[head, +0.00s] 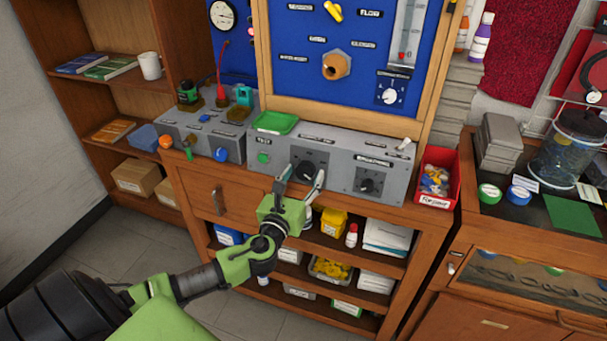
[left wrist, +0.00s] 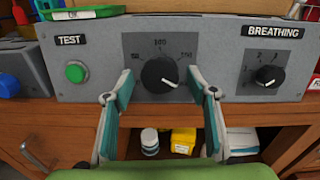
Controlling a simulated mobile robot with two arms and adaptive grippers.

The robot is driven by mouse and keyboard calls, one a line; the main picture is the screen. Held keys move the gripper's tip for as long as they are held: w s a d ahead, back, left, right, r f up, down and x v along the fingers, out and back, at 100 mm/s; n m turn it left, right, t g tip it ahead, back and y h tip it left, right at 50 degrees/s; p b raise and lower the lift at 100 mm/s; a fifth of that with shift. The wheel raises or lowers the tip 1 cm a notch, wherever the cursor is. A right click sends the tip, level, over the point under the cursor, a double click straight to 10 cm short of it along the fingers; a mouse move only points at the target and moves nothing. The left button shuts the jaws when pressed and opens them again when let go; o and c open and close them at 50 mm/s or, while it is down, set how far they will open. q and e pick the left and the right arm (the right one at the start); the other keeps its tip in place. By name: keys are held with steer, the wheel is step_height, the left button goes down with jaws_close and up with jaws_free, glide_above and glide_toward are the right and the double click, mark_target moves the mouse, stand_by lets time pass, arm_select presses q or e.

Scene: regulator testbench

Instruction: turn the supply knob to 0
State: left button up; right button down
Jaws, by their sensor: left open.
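The knob I take as the supply knob (head: 306,171) is a round black dial on a dark plate in the middle of the grey console. It shows large in the left wrist view (left wrist: 160,75). Its white pointer mark points right and slightly down; scale marks including 100 stand above it. The label above it is too small to read surely. My left gripper (head: 301,180) is open and empty in front of the console. In the left wrist view its fingers (left wrist: 160,96) flank the knob with visible gaps, tips slightly below the knob's centre. My right gripper is out of view.
A green TEST button (left wrist: 76,72) is left of the knob and the BREATHING knob (left wrist: 269,75) is right. A green tray (head: 274,123) lies on the console's top. A red bin (head: 437,178) stands to its right. Open shelves with bottles and boxes lie below.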

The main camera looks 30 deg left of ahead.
arm_select(q)
steer(key=shift+w, duration=0.25)
steer(key=shift+a, duration=0.1)
steer(key=c, duration=1.1)
steer(key=shift+n, duration=0.3)
